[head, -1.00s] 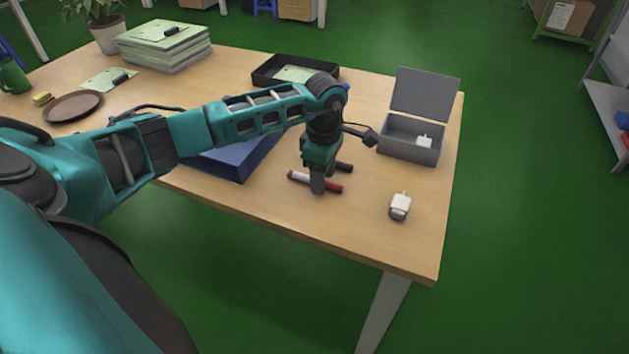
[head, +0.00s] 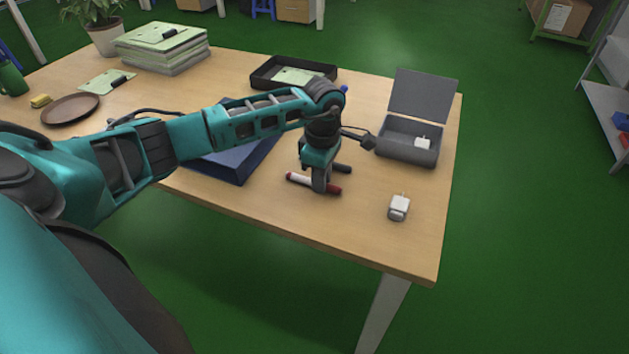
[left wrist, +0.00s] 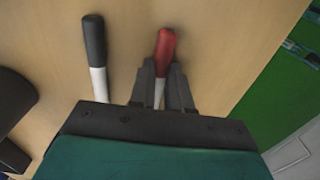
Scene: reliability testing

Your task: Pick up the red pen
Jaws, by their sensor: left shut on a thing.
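The red pen (head: 299,178), white in its middle with red ends, lies on or just over the table near its front edge. My left gripper (head: 320,188) points down and is shut around the pen's middle. In the left wrist view the red end of the pen (left wrist: 165,45) sticks out beyond the two fingers of the gripper (left wrist: 163,85), with the white part between them. A black-capped pen (left wrist: 94,50) with a white body lies beside it, apart from the fingers. In the head view only its dark end (head: 343,168) shows behind the gripper. My right gripper is out of view.
A blue binder (head: 233,167) lies left of the gripper, partly under my arm. An open grey box (head: 408,150) stands to the right, with a small white device (head: 399,207) in front. A black tray (head: 262,75) is behind. Bare table lies in front.

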